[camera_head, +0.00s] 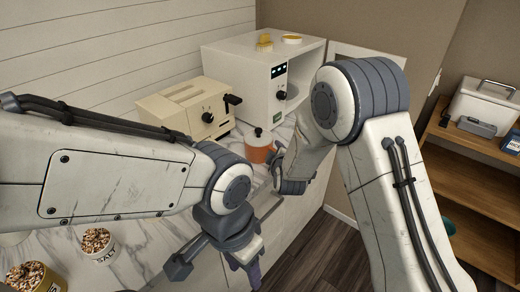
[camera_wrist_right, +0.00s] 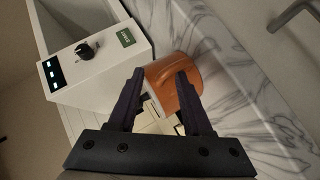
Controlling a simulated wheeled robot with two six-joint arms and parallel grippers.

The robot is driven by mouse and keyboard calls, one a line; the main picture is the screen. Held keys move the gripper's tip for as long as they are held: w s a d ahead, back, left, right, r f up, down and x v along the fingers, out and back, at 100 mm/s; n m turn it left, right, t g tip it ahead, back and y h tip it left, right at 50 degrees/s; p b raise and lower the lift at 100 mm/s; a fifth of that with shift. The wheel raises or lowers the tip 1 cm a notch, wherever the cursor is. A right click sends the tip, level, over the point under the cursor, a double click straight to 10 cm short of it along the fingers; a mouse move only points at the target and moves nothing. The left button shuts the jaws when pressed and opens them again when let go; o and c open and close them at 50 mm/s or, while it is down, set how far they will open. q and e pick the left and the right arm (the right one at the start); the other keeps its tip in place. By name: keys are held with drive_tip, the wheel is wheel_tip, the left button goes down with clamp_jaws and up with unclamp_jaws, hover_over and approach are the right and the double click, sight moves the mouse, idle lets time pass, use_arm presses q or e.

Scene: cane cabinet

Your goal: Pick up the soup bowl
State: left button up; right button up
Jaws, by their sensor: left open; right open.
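An orange round vessel (camera_head: 258,154), which looks like the soup bowl, stands on the marble counter in front of the microwave in the head view. A pale lid with a dark knob appears to sit on it. In the right wrist view the orange vessel (camera_wrist_right: 168,73) lies just beyond my fingertips, partly hidden by them. My right gripper (camera_wrist_right: 160,76) is open, with its fingers pointing at the vessel; I cannot tell whether they touch it. In the head view that gripper is mostly hidden by my arm. My left gripper (camera_head: 248,272) is open, low at the counter's front edge, and empty.
A cream toaster (camera_head: 186,107) and a white microwave (camera_head: 250,75) stand behind the vessel. A sponge and a small dish (camera_head: 291,39) lie on the microwave. Two tubs of snacks (camera_head: 97,246) stand front left. A wooden shelf (camera_head: 470,180) is at right.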

clamp_jaws()
drive_tip(key=shift+s+f, duration=0.15)
drive_tip(key=shift+f, duration=0.05)
idle(1.1)
drive_tip(key=shift+r, duration=0.15)
